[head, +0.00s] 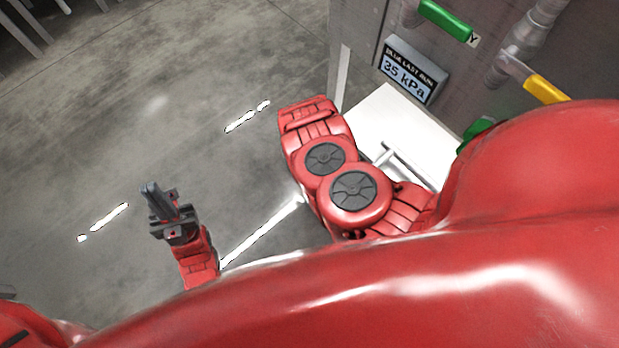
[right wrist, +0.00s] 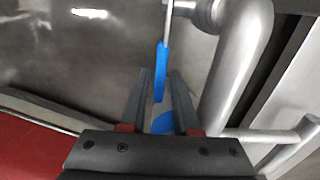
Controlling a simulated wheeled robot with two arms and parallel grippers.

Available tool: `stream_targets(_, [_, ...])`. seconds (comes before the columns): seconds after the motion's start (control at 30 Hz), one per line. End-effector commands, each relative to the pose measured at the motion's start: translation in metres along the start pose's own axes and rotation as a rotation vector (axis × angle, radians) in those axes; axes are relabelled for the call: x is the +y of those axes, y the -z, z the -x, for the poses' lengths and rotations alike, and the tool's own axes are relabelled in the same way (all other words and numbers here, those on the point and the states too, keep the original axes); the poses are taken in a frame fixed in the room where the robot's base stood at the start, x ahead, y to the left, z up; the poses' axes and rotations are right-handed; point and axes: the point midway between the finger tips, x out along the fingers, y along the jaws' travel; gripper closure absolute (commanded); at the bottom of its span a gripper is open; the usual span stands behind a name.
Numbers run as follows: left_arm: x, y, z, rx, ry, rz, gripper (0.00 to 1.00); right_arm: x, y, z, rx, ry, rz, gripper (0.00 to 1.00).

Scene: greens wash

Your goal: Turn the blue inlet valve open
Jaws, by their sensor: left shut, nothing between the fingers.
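In the right wrist view, the blue valve handle (right wrist: 160,72) hangs down from a metal fitting at the top of the picture. My right gripper (right wrist: 161,80) is open, its two dark fingers apart with the handle's lower end showing in line with the gap. I cannot tell whether the handle is between the fingers or beyond them. A second blue patch (right wrist: 162,122) shows lower down between the fingers. In the head view the blue handle and right gripper are hidden. My left gripper (head: 152,190) is shut and empty, over the floor at left.
A sign (head: 410,72) reads "BLUE LAST RUN 35 kPa". Green (head: 445,20) and yellow (head: 546,89) handles sit on pipes at the upper right. A thick pipe (right wrist: 238,70) runs right of the right fingers. The floor (head: 160,80) at left is open.

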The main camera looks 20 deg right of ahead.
Motion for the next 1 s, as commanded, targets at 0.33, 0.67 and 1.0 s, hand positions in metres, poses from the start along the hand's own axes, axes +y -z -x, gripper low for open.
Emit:
stream_targets(0.33, [0.0001, 0.0002, 0.0, 0.001, -0.001, 0.0, 1.0, -0.0001, -0.0008, -0.0005, -0.002, 0.001, 0.0, 0.84])
stream_targets(0.67, [0.0001, 0.0002, 0.0, 0.001, -0.001, 0.0, 1.0, -0.0002, -0.0011, -0.0004, -0.002, 0.001, 0.0, 1.0])
stream_targets(1.0, [0.0001, 0.0002, 0.0, 0.001, -0.001, 0.0, 1.0, -0.0004, -0.0012, -0.0004, -0.003, 0.001, 0.0, 1.0])
